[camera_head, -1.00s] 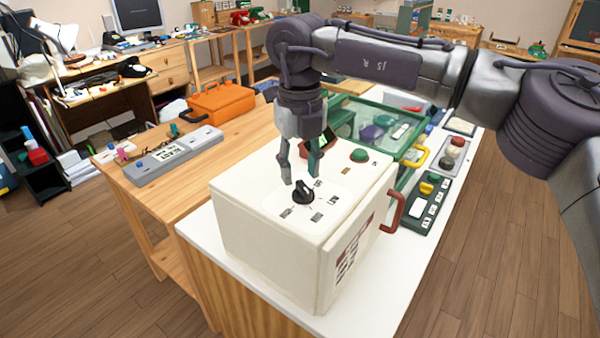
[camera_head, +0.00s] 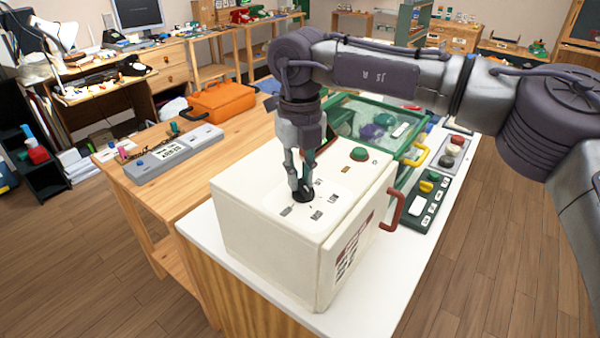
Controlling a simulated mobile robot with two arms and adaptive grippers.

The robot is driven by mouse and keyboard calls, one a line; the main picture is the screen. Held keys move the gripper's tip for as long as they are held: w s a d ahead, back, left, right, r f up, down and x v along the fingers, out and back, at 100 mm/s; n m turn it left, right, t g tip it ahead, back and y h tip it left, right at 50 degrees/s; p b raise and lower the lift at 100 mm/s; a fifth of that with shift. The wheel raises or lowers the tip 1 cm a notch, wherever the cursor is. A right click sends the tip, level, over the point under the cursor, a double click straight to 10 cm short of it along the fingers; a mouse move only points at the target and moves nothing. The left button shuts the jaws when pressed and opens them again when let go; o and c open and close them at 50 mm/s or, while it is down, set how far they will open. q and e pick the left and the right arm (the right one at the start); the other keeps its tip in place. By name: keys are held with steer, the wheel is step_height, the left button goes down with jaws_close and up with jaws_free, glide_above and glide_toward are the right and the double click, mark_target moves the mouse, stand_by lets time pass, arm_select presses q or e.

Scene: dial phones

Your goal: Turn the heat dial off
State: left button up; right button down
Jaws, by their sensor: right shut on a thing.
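The heat dial (camera_head: 304,197) is a small black knob on the top face of a white box (camera_head: 262,242), with several small dark labels around it. My right gripper (camera_head: 301,190) reaches down from above and its fingers are shut on the dial, covering part of it. The dial's pointer direction is mostly hidden by the fingers. My left gripper is not in view.
A green button (camera_head: 359,154) sits on the box top behind the dial, and a red-brown handle (camera_head: 392,210) sticks out from its right side. A green-framed clear case (camera_head: 380,112) and a dark green control panel (camera_head: 427,200) stand close by.

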steer(key=n, duration=0.5)
steer(key=shift+s+a+n, duration=0.25)
steer(key=shift+a+n, duration=0.1)
steer(key=shift+n, duration=0.05)
steer(key=n, duration=0.6)
steer(key=shift+s+a, duration=0.15)
steer(key=shift+s, duration=0.2)
steer(key=n, duration=0.3)
steer(key=s+n, duration=0.1)
steer(key=n, duration=0.2)
steer(key=shift+n, duration=0.3)
steer(key=n, duration=0.5)
steer(key=shift+s+d, duration=0.2)
steer(key=shift+d, duration=0.15)
steer(key=shift+n, duration=0.4)
steer(key=c, duration=1.1)
jaws_free()
steer(key=shift+c, duration=0.2)
